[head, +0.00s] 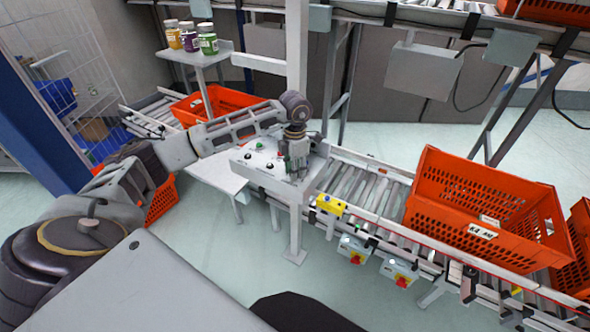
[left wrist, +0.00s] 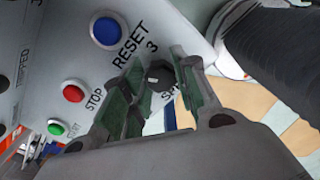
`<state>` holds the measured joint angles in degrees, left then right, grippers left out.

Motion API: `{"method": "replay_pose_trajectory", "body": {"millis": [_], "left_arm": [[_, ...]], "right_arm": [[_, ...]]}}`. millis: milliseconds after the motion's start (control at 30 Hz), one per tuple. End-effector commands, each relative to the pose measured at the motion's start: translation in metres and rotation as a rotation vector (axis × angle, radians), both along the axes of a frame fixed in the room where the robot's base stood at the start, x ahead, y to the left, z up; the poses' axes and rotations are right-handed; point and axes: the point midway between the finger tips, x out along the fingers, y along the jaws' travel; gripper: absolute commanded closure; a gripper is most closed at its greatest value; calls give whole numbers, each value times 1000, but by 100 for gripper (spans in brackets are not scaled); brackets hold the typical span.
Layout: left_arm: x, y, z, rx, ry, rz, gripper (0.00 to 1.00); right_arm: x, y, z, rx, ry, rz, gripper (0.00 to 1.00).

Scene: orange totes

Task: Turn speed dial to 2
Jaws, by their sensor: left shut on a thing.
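The speed dial (left wrist: 160,73) is a small black knob on the grey control panel (left wrist: 60,45). The left wrist view shows it between the fingertips of my left gripper (left wrist: 163,82), which is shut on it. A printed "3" is visible beside the dial, and part of its label shows. The other scale numbers are hidden, so I cannot tell its exact setting. In the head view my left gripper (head: 297,160) points down at the right end of the control panel (head: 258,160), hiding the dial. My right gripper is not in view.
Blue reset (left wrist: 106,30), red stop (left wrist: 73,92) and green start (left wrist: 57,128) buttons sit near the dial. A roller conveyor (head: 365,185) runs behind and right of the panel, carrying an orange tote (head: 485,205). A post (head: 297,60) stands close by my gripper.

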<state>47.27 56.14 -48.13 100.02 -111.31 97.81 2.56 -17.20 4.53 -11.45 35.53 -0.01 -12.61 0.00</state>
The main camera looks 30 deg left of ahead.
Motion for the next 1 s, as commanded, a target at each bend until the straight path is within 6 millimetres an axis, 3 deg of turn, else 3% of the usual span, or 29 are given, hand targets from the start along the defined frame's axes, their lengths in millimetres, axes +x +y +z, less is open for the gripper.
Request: {"method": "replay_pose_trajectory", "body": {"millis": [233, 267, 433, 800, 1000], "left_arm": [[1, 1, 1, 1, -3, 1, 94], [1, 1, 1, 1, -3, 1, 69], [1, 0, 1, 0, -2, 0, 49], [0, 0, 1, -1, -1, -1, 49], [1, 0, 12, -1, -2, -2, 49]], "right_arm": [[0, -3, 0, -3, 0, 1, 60], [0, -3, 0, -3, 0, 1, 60], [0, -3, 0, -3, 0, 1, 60], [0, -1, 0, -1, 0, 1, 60], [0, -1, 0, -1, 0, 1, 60]]}}
